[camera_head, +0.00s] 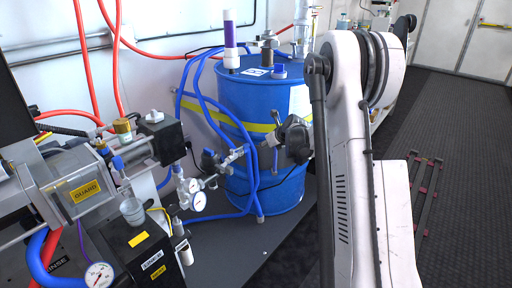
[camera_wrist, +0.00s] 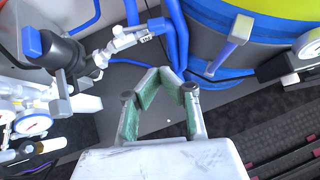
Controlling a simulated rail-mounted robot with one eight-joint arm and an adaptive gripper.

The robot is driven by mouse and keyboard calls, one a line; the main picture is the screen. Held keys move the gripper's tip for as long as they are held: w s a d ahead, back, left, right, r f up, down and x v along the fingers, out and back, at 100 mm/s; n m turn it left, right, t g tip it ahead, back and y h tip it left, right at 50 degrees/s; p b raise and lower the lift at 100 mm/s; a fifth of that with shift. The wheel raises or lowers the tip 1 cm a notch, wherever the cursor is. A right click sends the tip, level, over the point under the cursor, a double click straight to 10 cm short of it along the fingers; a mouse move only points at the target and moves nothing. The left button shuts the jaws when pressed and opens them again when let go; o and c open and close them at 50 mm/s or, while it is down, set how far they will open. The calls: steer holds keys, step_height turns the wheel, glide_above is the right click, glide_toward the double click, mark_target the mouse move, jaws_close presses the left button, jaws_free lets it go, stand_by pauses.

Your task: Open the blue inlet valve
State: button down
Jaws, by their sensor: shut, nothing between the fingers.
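In the wrist view, a dark valve body (camera_wrist: 62,50) with a blue handle end (camera_wrist: 32,42) is at the upper left, joined to a silver fitting (camera_wrist: 122,42). What looks like the same valve (camera_head: 212,160) is in front of the blue drum in the head view. My gripper (camera_wrist: 155,75), with green finger pads, is shut and empty. It is to the right of the valve and apart from it in the wrist picture. A second lever with a blue-grey bar (camera_wrist: 228,52) is at the upper right. I cannot make out my fingertips in the head view.
The blue drum (camera_head: 238,100) with a yellow strap stands behind. Blue hoses (camera_head: 255,180) hang in front of it. Pressure gauges (camera_head: 198,201) are at the valve's lower left. Guarded machinery (camera_head: 85,192) fills the left. Open floor (camera_head: 455,130) is at right.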

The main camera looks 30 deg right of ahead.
mark_target(240, 148)
steer(key=w+r+b+x, duration=0.1)
steer(key=r+b+x, duration=0.1)
steer(key=x, duration=1)
steer(key=shift+w+b, duration=0.35)
steer(key=shift+b, duration=0.3)
steer(key=shift+a, duration=0.2)
